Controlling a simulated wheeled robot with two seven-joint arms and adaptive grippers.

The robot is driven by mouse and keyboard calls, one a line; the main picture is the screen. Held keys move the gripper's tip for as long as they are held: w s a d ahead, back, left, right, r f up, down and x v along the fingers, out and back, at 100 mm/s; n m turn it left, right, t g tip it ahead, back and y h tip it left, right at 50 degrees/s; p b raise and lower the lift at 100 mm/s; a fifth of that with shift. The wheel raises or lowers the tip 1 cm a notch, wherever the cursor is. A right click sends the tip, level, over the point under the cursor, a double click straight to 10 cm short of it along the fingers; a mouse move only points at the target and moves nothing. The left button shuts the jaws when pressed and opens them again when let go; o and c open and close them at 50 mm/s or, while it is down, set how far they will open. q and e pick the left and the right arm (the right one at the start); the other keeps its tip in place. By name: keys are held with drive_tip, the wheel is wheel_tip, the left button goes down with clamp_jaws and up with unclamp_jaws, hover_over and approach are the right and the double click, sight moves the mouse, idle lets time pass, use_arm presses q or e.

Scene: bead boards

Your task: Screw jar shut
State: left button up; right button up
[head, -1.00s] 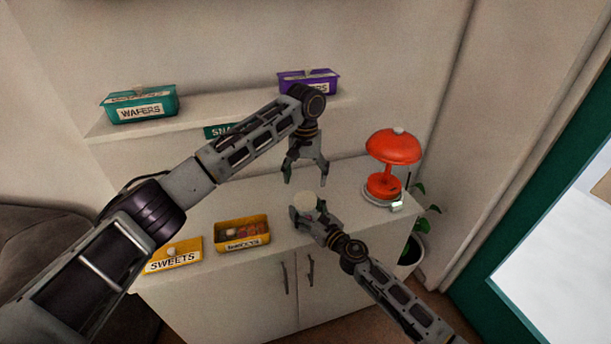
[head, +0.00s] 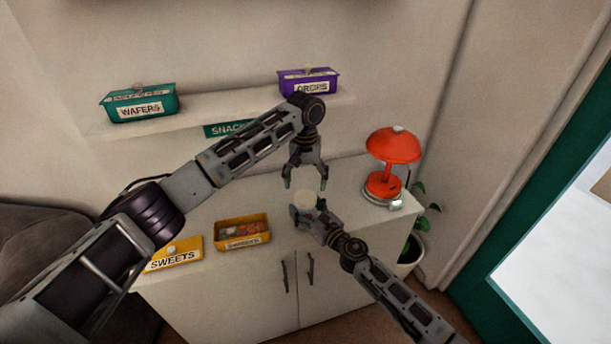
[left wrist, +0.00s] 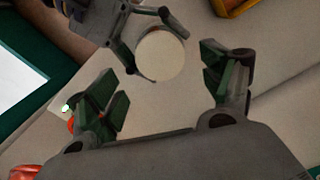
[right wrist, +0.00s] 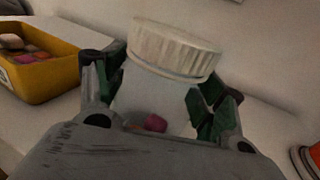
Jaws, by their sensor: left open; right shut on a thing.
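The jar (right wrist: 152,104) is a clear one with a few coloured sweets low inside. A ribbed cream lid (right wrist: 175,50) sits on its mouth, looking slightly tilted in the right wrist view. My right gripper (head: 306,212) is shut around the jar's body over the cabinet top. My left gripper (head: 306,186) is open and empty, pointing down just above the lid. In the left wrist view the round lid (left wrist: 161,56) shows beyond the open fingers (left wrist: 168,88), not between them. Whether the jar touches the cabinet top is unclear.
On the cabinet top (head: 285,225) stand an open yellow box (head: 242,243) of sweets, its yellow SWEETS lid (head: 172,262) and a red lamp (head: 392,146). A shelf (head: 240,117) behind holds a green WAFERS box (head: 138,104) and a purple DROPS box (head: 308,82).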

sight(305, 196)
use_arm(q)
drive_tip(key=shift+f, duration=2.85)
drive_tip(key=c, duration=1.1)
drive_tip(key=m, duration=0.8)
drive_tip(key=o, duration=1.1)
drive_tip(key=shift+o, duration=0.2)
drive_tip(key=shift+r, duration=0.15)
drive_tip(key=shift+r, duration=2.1)
